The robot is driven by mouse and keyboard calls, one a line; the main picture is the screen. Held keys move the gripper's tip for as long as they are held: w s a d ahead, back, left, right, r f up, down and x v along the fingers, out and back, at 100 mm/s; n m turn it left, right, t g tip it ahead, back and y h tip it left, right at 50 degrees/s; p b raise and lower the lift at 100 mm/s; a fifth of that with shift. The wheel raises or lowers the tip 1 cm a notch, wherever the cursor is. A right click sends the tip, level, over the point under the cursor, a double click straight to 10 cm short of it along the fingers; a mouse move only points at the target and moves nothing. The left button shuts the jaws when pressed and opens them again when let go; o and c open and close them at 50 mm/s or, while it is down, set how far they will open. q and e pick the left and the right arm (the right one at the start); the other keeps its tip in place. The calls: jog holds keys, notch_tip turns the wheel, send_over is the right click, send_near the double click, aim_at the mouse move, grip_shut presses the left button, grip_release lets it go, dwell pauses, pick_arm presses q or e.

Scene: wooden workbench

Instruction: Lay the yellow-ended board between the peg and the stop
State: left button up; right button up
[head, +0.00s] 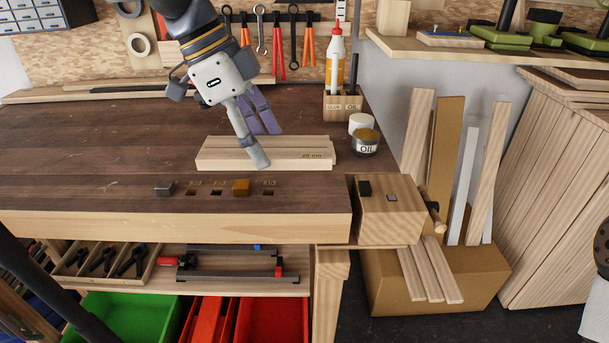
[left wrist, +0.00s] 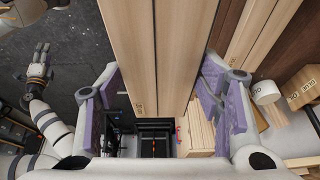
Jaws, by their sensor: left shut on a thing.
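My left gripper (head: 255,150) reaches down over the pale boards on the bench. It is shut on a pale board (left wrist: 150,45), whose sides lie between its purple-padded fingers in the left wrist view. This board (head: 225,161) carries a printed length mark; whether it is clear of the bench I cannot tell. No yellow end is visible. A grey block (head: 165,187) and an orange-brown block (head: 241,187) stand on the front bench strip beside dark holes; which is the peg or the stop is unclear. My right gripper (left wrist: 38,75) shows small in the left wrist view.
Another pale board (left wrist: 238,55) lies beside the held one. The wooden vise (head: 390,220) is at the bench's right end. The left of the benchtop (head: 90,140) is clear.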

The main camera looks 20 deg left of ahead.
pick_arm(q)
jog(key=b, duration=0.1)
send_over(308, 191)
jog(key=a, duration=0.2)
jog(key=f, duration=0.4)
jog(key=s+f, duration=0.1)
jog(key=f, duration=0.2)
jog(key=shift+d, duration=0.25)
jog(key=shift+w+d+f, duration=0.1)
jog(key=shift+w+f, duration=0.05)
jog(key=shift+f, duration=0.7)
jog(key=shift+w+f, duration=0.1)
jog(key=shift+f, duration=0.75)
pick_arm(e)
jog(key=shift+s+f+g, duration=0.5)
jog(key=shift+s+f, duration=0.55)
jog(key=shift+f, duration=0.1)
pick_arm(q)
jog(key=shift+f, duration=0.1)
jog(key=o, duration=1.2)
jog(key=shift+o, duration=0.2)
jog(key=v, duration=1.2)
pick_arm(e)
jog(key=shift+w+r, duration=0.3)
jog(key=shift+r, duration=0.05)
